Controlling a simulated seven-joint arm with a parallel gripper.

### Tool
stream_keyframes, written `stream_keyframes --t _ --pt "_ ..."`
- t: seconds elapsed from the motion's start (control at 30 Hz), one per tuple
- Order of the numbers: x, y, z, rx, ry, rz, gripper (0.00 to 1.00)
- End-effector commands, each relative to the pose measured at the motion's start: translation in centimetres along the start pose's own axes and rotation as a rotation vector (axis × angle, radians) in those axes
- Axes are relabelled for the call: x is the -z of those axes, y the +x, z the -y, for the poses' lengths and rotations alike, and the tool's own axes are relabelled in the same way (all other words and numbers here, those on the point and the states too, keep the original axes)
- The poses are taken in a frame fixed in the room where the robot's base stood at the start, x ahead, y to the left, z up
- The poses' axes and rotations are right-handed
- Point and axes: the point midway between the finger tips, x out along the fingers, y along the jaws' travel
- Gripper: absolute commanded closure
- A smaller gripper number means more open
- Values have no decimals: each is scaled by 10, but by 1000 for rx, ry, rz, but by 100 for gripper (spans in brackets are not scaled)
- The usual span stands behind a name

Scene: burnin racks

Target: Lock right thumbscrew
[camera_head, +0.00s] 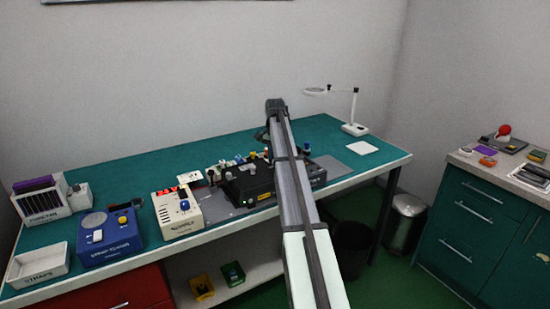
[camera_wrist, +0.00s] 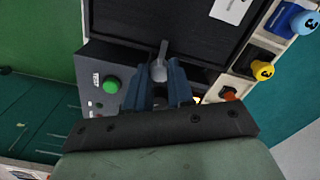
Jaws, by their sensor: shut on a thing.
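My gripper (camera_wrist: 161,78) shows in the wrist view with its two blue fingers close together. It is shut on a small light-grey piece, apparently the thumbscrew (camera_wrist: 160,66), whose narrow end points up the picture, over the near edge of a dark panel. The fingers hide its lower part. In the head view my arm crosses the black test unit (camera_head: 248,184) on the bench and hides my fingers and the thumbscrew. I cannot tell from these views how far the thumbscrew is turned.
A green button (camera_wrist: 111,85) is left of my fingers. Yellow (camera_wrist: 262,70) and blue (camera_wrist: 304,21) numbered knobs are on the right. On the green bench (camera_head: 120,180) stand a cream box (camera_head: 177,212), a blue box (camera_head: 108,238) and a magnifier lamp (camera_head: 354,105).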

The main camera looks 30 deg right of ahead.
Motion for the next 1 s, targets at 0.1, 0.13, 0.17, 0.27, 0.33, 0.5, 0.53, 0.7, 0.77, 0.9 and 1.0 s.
stream_keyframes --t 0.1,0.13,0.17,0.27,0.33,0.5,0.53,0.7,0.77,0.9,1.0 --pt "0 0 0 0 40 0 100" --pt "0 0 0 0 48 0 100" --pt "0 0 0 0 55 0 100" --pt "0 0 0 -1 72 0 100" --pt "0 0 0 -1 79 0 100" --pt "0 0 0 -1 84 0 100" --pt "0 0 0 -1 84 0 100" --pt "0 0 0 -1 84 0 100" --pt "0 0 0 -1 84 0 76" --pt "0 0 0 -1 83 0 62" --pt "0 0 0 0 83 0 52"
